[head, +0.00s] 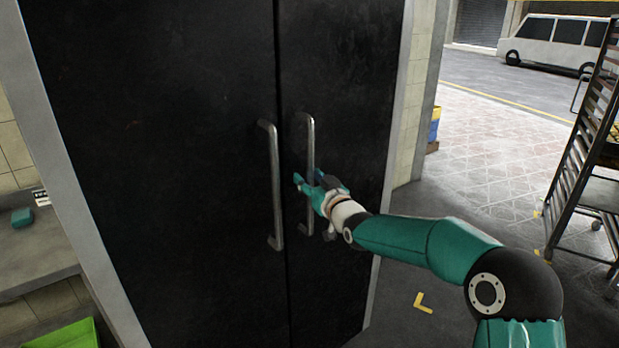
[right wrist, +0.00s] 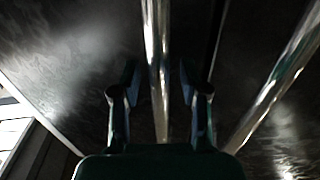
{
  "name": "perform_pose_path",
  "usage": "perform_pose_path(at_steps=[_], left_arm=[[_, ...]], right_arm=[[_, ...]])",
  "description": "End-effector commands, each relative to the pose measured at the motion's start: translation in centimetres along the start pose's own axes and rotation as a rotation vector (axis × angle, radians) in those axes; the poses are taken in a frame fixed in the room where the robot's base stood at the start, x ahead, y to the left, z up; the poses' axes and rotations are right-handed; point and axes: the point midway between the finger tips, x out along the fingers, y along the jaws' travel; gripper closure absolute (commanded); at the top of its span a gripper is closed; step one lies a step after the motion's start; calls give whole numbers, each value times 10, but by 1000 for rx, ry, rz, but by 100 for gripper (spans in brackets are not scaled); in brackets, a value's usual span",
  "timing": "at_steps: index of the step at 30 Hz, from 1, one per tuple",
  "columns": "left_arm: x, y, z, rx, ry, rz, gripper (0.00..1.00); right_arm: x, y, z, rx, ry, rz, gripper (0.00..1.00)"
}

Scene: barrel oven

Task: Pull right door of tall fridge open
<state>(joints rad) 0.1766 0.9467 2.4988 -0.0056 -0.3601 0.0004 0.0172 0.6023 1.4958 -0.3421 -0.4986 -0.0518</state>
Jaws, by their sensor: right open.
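The tall fridge has two dark doors with a narrow gap between them, and both look closed. The right door (head: 345,95) has a vertical metal bar handle (head: 309,135). My right gripper (head: 308,178) is at the middle of this handle, with its fingers open on either side of it. In the right wrist view the handle (right wrist: 157,60) runs between the two open fingers, with a gap visible on each side. The left door (head: 160,120) has a matching handle (head: 273,185), which also shows at the right of the wrist view (right wrist: 285,70). My left gripper is out of view.
A metal rack (head: 585,150) stands at the far right. Open floor (head: 420,270) lies right of the fridge, with a yellow corner mark (head: 423,303). A counter (head: 35,245) and a green crate (head: 65,335) are at the left. A van (head: 555,42) is outside.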

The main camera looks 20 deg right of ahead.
Motion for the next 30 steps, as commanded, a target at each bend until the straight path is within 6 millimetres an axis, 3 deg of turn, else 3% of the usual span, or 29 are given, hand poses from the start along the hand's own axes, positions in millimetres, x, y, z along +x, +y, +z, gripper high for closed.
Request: perform_pose_path(at_steps=[5, 13, 30], left_arm=[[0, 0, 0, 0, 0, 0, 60], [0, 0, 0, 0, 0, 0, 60], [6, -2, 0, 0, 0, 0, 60]], right_arm=[[0, 0, 0, 0, 0, 1, 57], [-1, 1, 0, 0, 0, 1, 100], [-8, -5, 1, -1, 1, -13, 100]])
